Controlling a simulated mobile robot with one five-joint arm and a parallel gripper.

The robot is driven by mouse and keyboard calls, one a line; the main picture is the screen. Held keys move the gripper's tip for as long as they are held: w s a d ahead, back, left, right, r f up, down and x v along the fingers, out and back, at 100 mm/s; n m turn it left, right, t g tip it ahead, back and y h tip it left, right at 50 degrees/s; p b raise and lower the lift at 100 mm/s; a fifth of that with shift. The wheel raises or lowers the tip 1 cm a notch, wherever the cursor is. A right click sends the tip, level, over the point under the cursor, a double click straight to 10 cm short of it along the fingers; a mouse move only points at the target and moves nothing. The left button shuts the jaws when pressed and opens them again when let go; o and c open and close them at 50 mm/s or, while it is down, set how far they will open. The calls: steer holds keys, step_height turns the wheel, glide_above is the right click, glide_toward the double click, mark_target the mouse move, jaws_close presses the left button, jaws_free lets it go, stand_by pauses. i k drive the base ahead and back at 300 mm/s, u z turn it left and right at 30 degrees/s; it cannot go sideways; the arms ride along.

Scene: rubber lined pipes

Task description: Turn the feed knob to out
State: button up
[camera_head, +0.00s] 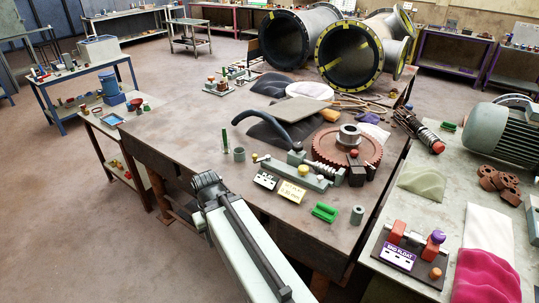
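No knob in view carries a label I can read as "feed", so I cannot tell which one it is. A grey-green fixture (300,172) on the brown table has a black curved lever (270,122), a small yellow knob (255,157) at its left end and a spring. A fixture on the right bench (408,258) has a purple knob (437,237), an orange knob (435,273) and a purple label that seems to read "END FLOAT". My gripper (207,182) is dark, at the table's front left edge, apart from these fixtures. Its fingers are too small to read.
A brown gear (346,147) lies behind the fixture. A yellow card (292,192), a green block (325,212) and a grey cylinder (357,215) stand in front. Large lined pipes (347,55) are at the back. The table's left part is clear.

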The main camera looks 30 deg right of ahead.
mark_target(303, 170)
steer(key=u, duration=0.1)
steer(key=i, duration=1.05)
steer(key=z, duration=0.35)
